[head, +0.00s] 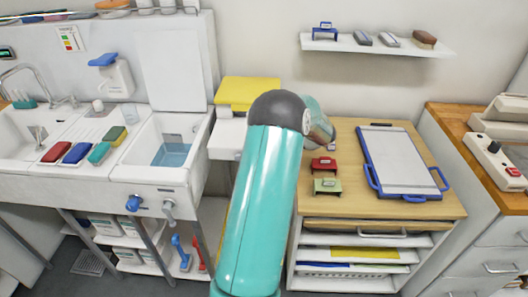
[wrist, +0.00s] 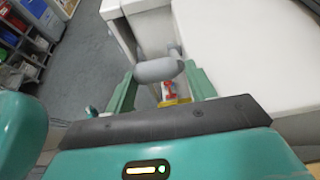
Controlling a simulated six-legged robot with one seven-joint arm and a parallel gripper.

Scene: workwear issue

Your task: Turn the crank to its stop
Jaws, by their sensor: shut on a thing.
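In the wrist view, a grey rounded crank handle (wrist: 157,70) stands out from the side of a white unit (wrist: 245,45). My gripper (wrist: 162,74) has one green finger on each side of the handle and is shut on it. The shaft behind the handle shows only in part, and the stop cannot be made out. In the head view, my teal arm reaches forward and hides the gripper and the crank.
A wooden-topped drawer unit (head: 345,210) with a blue-edged clipboard is at right. Grey open floor (wrist: 85,60) shows in the wrist view.

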